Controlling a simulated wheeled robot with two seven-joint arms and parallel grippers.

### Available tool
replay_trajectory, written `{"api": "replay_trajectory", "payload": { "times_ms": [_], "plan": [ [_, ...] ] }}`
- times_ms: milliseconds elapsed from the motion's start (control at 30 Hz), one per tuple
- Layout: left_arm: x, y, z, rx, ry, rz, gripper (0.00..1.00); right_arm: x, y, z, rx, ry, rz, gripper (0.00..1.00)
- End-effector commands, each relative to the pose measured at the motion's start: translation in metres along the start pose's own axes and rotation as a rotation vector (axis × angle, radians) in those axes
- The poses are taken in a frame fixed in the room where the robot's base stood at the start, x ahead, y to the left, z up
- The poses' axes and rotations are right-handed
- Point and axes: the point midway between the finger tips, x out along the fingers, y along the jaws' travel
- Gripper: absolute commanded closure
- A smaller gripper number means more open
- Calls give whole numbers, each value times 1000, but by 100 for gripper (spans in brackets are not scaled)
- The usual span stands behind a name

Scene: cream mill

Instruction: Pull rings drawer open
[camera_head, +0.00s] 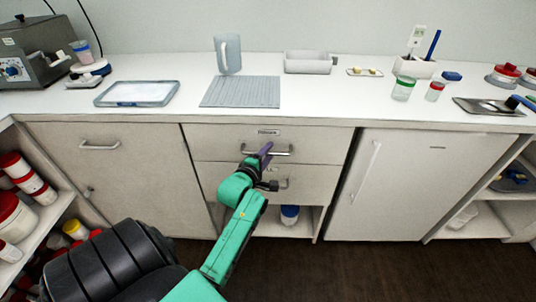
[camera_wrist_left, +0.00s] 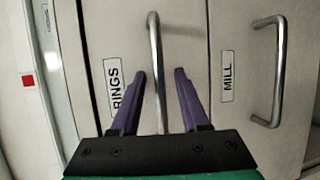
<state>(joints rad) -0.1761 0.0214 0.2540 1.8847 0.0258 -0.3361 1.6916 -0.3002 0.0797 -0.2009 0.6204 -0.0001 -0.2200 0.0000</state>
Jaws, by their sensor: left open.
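The rings drawer (camera_head: 215,143) is the upper drawer under the counter, and its front looks flush and shut. Its RINGS label (camera_wrist_left: 115,88) reads clearly in the left wrist view, beside its metal bar handle (camera_wrist_left: 154,45). The handle also shows in the head view (camera_head: 284,153). My left gripper (camera_head: 266,149) is at this handle, with purple fingers. In the left wrist view the gripper (camera_wrist_left: 160,74) is open, with the bar running between its fingers; I cannot tell whether either finger touches it. My right gripper is in neither view.
A second drawer marked MILL (camera_wrist_left: 227,76), with its own handle (camera_wrist_left: 279,75), lies just below. A cabinet door (camera_head: 110,165) is at left, a white fridge-like door (camera_head: 415,185) at right. The counter above holds a jug (camera_head: 228,55) and a grey mat (camera_head: 240,92).

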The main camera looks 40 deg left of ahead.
Motion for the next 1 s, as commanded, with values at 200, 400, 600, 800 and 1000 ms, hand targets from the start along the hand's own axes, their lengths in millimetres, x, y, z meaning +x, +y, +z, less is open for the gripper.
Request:
{"api": "replay_trajectory", "payload": {
  "times_ms": [200, 400, 600, 800, 1000],
  "plan": [
    [0, 0, 0, 0, 0, 0, 97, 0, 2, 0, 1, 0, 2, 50],
    [-1, 0, 0, 0, 0, -1, 100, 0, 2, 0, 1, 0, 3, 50],
    [-1, 0, 0, 0, -1, -1, 100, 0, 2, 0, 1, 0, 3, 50],
    [-1, -1, 0, 0, -1, -1, 100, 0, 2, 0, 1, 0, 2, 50],
    [-1, -1, 0, 0, -1, -1, 100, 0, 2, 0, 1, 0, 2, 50]
  ]
}}
